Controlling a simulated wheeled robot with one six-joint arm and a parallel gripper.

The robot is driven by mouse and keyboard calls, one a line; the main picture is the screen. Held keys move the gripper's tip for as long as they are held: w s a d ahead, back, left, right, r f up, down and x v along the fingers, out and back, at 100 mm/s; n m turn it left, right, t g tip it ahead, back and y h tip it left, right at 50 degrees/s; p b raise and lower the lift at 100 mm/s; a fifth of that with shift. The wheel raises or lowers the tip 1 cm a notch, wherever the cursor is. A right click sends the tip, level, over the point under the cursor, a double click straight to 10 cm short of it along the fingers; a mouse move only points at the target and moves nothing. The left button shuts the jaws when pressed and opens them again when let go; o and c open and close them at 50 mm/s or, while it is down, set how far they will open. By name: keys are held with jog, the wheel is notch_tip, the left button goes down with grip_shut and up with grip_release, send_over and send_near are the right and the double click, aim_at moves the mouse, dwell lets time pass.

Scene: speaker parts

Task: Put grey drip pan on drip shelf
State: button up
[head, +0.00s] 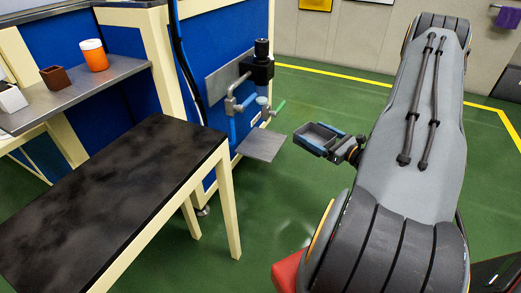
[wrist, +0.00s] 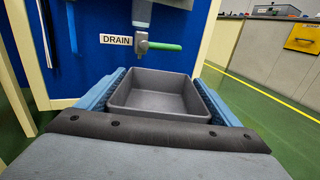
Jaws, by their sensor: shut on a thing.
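The grey drip pan (head: 320,134) is an empty, open rectangular tray. My gripper (head: 314,141) is shut on it, with blue fingers along two opposite sides, and holds it level in the air above the green floor. In the wrist view the pan (wrist: 158,92) fills the middle between the fingers. The drip shelf (head: 262,146) is a flat, bare grey plate on the blue cabinet, under a valve with a green handle. The pan is to the right of the shelf and apart from it. The shelf is not visible in the wrist view, seemingly hidden behind the pan.
The valve (wrist: 143,45) beside a DRAIN label (wrist: 115,39) shows just beyond the pan in the wrist view. A black-topped table (head: 110,200) stands left of the shelf. An orange cup (head: 94,55) and small boxes sit on a side ledge. Open floor surrounds the pan.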

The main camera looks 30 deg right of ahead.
jog(key=shift+w+d+f+h+b, duration=0.3)
jog(key=shift+d+f+b, duration=0.2)
jog(key=shift+d+f, duration=0.3)
jog(key=shift+w, duration=0.25)
jog(key=w+a+b, duration=0.7)
jog(key=w+a, duration=0.5)
jog(key=w, duration=0.3)
jog(key=b, duration=0.4)
send_over(269, 145)
notch_tip(269, 145, down, 7)
jog(key=shift+d, duration=0.1)
jog(key=shift+w+b, duration=0.15)
jog(key=shift+b, duration=0.3)
